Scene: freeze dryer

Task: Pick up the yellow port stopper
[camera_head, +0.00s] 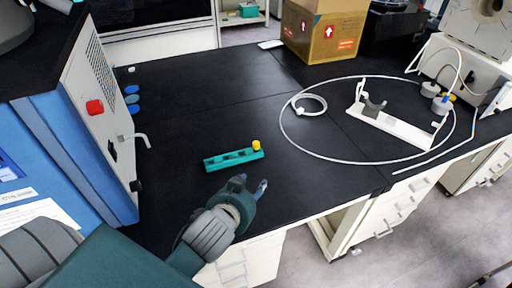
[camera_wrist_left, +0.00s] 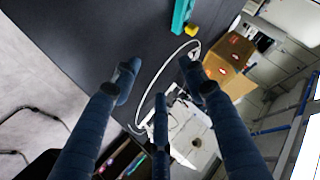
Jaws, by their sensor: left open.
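The yellow port stopper (camera_head: 256,144) is at the right end of a teal rack (camera_head: 222,162) on the black bench top. In the left wrist view the yellow stopper (camera_wrist_left: 191,30) is near the top edge, beside the partly cut-off teal rack (camera_wrist_left: 180,16). My left gripper (camera_head: 250,186) is in front of the rack, nearer the bench's front edge, and apart from the stopper. Its dark fingers (camera_wrist_left: 158,72) are spread, with nothing between them. My right gripper is not in view.
A white machine with a red switch (camera_head: 94,107) stands at the left. Blue caps (camera_head: 131,94) lie beside it. A large tubing loop (camera_head: 284,125) surrounds a white stand (camera_head: 390,123) at the right. A cardboard box (camera_head: 322,35) stands at the back. The bench around the rack is clear.

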